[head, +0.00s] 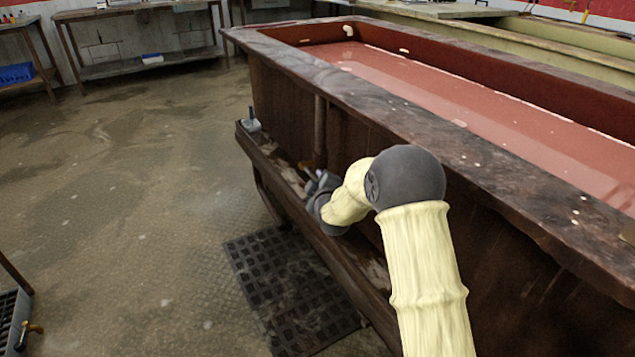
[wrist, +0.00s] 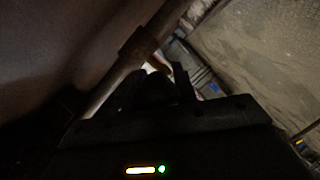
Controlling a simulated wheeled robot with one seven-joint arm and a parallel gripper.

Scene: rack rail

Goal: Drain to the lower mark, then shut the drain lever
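The large brown tank (head: 330,75) holds a reddish liquid (head: 440,85) that lies below its rim. Small pale spots (head: 404,51) show at the liquid's edge; I cannot tell whether one is the lower mark. My gripper (head: 316,181) is low by the tank's outer side, near a vertical pipe (head: 320,130). In the wrist view the dark fingers (wrist: 160,84) are beside a diagonal pipe (wrist: 128,58) with a collar. A pale, curved piece (wrist: 158,65) shows by the fingertips, perhaps the drain lever. Shadow hides whether they touch it.
A ledge (head: 268,155) with a small pale item (head: 252,122) runs along the tank's side. A dark grated mat (head: 290,285) lies on the floor below. Workbenches (head: 150,65) stand at the back; the floor at left is mostly clear.

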